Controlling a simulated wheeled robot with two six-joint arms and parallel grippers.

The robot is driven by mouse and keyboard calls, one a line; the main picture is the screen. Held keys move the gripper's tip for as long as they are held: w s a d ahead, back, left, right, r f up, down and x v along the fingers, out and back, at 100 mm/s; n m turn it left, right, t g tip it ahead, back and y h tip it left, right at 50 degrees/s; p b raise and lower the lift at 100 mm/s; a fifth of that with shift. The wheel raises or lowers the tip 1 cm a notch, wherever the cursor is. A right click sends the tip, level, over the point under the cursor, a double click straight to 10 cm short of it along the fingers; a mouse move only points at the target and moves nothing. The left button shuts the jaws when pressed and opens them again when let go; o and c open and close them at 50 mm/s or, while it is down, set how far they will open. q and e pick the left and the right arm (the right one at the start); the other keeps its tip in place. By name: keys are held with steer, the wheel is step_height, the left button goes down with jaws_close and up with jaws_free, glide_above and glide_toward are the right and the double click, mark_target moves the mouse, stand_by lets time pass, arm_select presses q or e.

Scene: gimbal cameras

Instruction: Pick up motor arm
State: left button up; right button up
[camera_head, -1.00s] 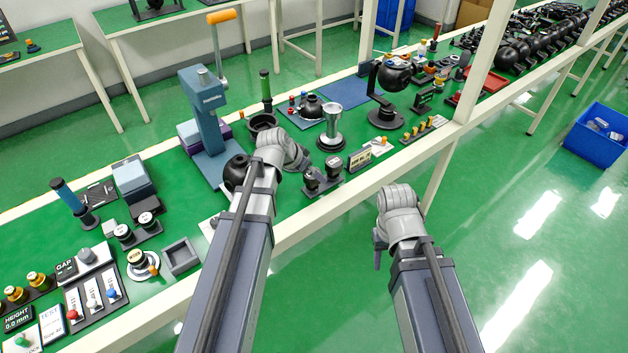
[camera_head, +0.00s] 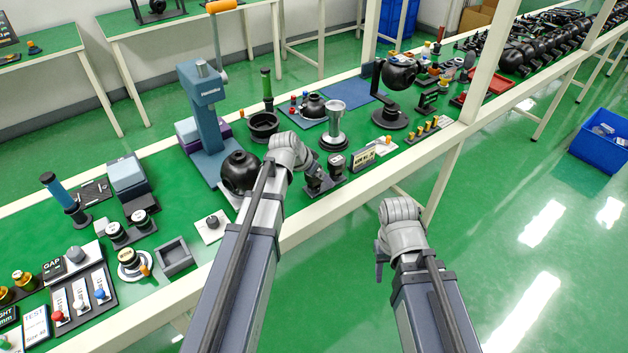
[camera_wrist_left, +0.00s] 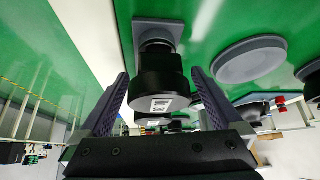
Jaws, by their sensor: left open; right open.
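Two black motor-like parts, which may be the motor arm, stand side by side at the bench's front edge in the head view, one nearer (camera_head: 316,179) and one behind it (camera_head: 337,166). In the left wrist view a black cylindrical part with a white label (camera_wrist_left: 158,88) on a grey square base appears between the open fingers of my left gripper (camera_wrist_left: 160,76). I cannot tell if they touch it. My right gripper (camera_head: 380,262) is open and empty, beyond the bench's front edge over the floor.
A blue press (camera_head: 205,110) and a black sphere (camera_head: 240,172) stand left of my left wrist. A silver cup-shaped part (camera_head: 334,125) stands behind the motor-like parts, and a small sign (camera_head: 363,156) to their right. A blue bin (camera_head: 598,145) sits on the clear floor.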

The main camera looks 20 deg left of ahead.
arm_select(q)
steer(key=shift+c, duration=0.4)
steer(key=c, duration=1.5)
steer(key=shift+o, duration=0.2)
step_height(320, 180, up, 10)
steer(key=p, duration=1)
